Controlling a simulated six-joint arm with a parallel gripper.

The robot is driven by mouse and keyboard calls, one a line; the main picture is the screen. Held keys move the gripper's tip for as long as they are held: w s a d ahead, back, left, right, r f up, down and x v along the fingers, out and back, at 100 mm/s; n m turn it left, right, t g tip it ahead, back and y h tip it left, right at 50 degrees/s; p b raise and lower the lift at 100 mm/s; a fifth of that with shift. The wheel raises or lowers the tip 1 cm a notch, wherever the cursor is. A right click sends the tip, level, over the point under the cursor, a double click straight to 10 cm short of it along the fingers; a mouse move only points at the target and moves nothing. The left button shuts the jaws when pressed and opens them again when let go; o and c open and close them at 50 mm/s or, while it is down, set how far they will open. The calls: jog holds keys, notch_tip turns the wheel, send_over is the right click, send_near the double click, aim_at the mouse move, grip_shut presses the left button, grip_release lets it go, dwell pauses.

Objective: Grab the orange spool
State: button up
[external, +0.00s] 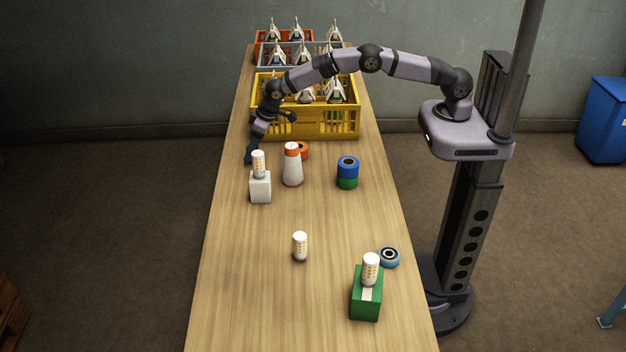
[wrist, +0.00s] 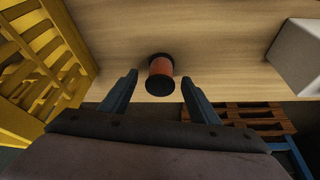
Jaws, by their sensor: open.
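The orange spool (wrist: 160,72) has dark end discs. In the wrist view it is on the wooden table near the table's edge. My gripper (wrist: 159,80) is open, with one finger on each side of the spool and a visible gap on both sides. Whether the fingertips are down at the spool's height is hard to tell.
A yellow crate (external: 322,128) stands behind my gripper, and a white block (external: 260,190) with a bulb stands in front. An orange-topped bottle (external: 292,170) partly hides an orange ring (external: 304,150). A blue-green stack (external: 348,176) is farther right. The table's front left is clear.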

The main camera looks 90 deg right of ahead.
jog(key=shift+w+f, duration=0.15)
jog(key=shift+f, duration=0.25)
jog(key=c, duration=1.1)
jog(key=shift+c, duration=0.2)
jog(key=shift+r, duration=0.1)
notch_tip(320, 180, up, 10)
jog(key=shift+f+b, duration=0.1)
jog(key=shift+b, duration=1.15)
